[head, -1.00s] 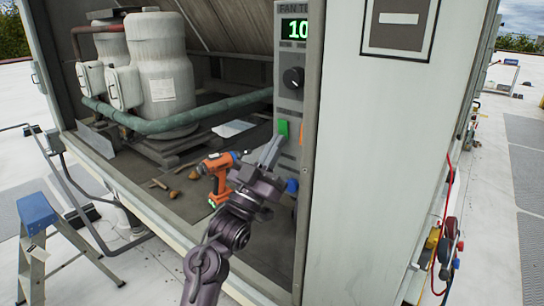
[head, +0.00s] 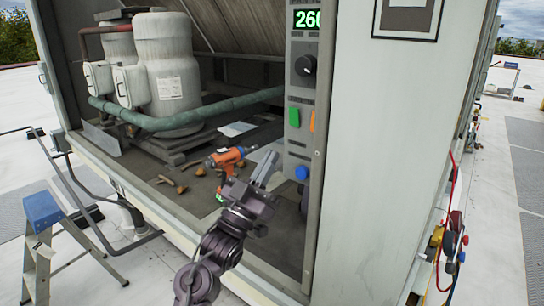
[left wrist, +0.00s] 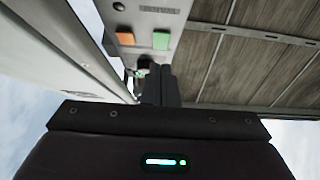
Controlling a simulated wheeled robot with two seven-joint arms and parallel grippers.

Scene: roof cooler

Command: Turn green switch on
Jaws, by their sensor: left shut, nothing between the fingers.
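The green switch (head: 294,116) is on the narrow grey control panel, left of an orange switch (head: 312,121) and below a black knob (head: 306,65). The green switch also shows in the left wrist view (left wrist: 161,40), next to the orange one (left wrist: 126,39). A lit green display (head: 306,19) at the panel's top reads about 260, its right edge cut off. My left gripper (head: 268,160) is shut and empty, below and left of the green switch and apart from it. Its dark fingers (left wrist: 156,85) point toward the panel in the wrist view. My right gripper is out of view.
A blue button (head: 302,173) is low on the panel. An orange drill (head: 228,158) lies on the cabinet floor behind my gripper. A green pipe (head: 185,121) and grey tanks (head: 168,75) stand further back. A blue-topped stepladder (head: 42,212) is at the left.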

